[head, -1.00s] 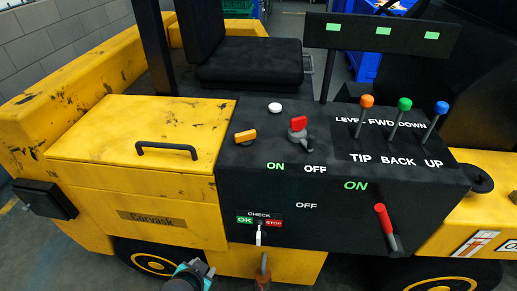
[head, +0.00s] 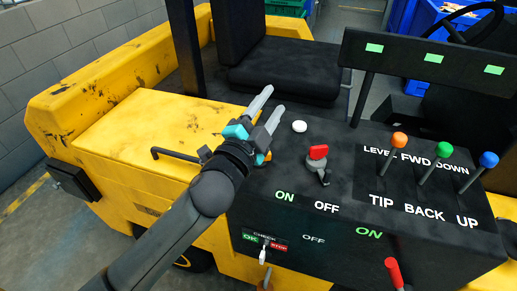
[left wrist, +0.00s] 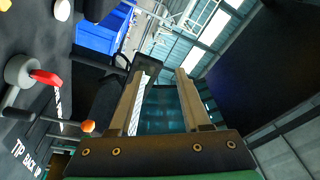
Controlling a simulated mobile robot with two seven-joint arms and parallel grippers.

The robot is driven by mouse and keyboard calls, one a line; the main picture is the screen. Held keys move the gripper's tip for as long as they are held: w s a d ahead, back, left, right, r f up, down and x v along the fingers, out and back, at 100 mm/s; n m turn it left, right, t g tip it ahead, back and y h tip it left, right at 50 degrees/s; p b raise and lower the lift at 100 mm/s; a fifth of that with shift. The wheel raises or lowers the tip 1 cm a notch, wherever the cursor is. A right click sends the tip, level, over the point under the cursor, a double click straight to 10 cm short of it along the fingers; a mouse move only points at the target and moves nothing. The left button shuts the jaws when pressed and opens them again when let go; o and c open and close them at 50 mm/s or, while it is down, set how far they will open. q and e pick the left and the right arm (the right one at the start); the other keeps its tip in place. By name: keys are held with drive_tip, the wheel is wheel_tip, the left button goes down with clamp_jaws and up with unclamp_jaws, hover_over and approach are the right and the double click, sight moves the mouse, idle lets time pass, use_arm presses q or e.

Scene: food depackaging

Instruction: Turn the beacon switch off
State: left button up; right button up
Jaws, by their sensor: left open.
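An orange knob (head: 265,157) sits on the black control panel, partly hidden behind my left gripper. A red-handled rotary switch (head: 318,154) stands on a grey base to its right; it also shows in the left wrist view (left wrist: 46,77). White and green ON and OFF labels lie in front of them. No beacon label is legible, so I cannot tell which control is the beacon switch. My left gripper (head: 272,100) is open and empty above the panel's left part, fingers pointing toward the seat. In the left wrist view its fingers (left wrist: 161,75) enclose only background. My right gripper is not in view.
A white button (head: 299,127) is right of the gripper. Orange, green and blue levers (head: 443,163) stand at the right. A red-gripped lever (head: 394,272) and an OK/STOP toggle (head: 263,254) are on the front face. A black handle (head: 175,155) is on the yellow cover.

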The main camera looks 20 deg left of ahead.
use_arm(q)
drive_tip(key=s+d+r+m+g+h, duration=0.1)
drive_tip(key=d+r+m+g+h, duration=0.3)
drive_tip(key=d+m+h, duration=0.55)
drive_tip(key=s+d+r+m+g+h, duration=0.15)
drive_tip(key=r+m+g+h, duration=0.4)
drive_tip(key=m, duration=0.85)
drive_tip(key=w+a+f+m+g+y, duration=0.1)
drive_tip(key=a+f+m+g+y, duration=0.4)
drive_tip(key=f+m+g+y, duration=0.4)
drive_tip(key=w+a+f+m+t+y, duration=0.15)
drive_tip(key=a+y, duration=0.45)
drive_tip(key=a, duration=0.9)
drive_tip(key=shift+h, duration=0.3)
drive_tip(key=x, duration=1.6)
drive_tip(key=shift+s, duration=0.45)
drive_tip(key=shift+c, duration=0.3)
clamp_jaws()
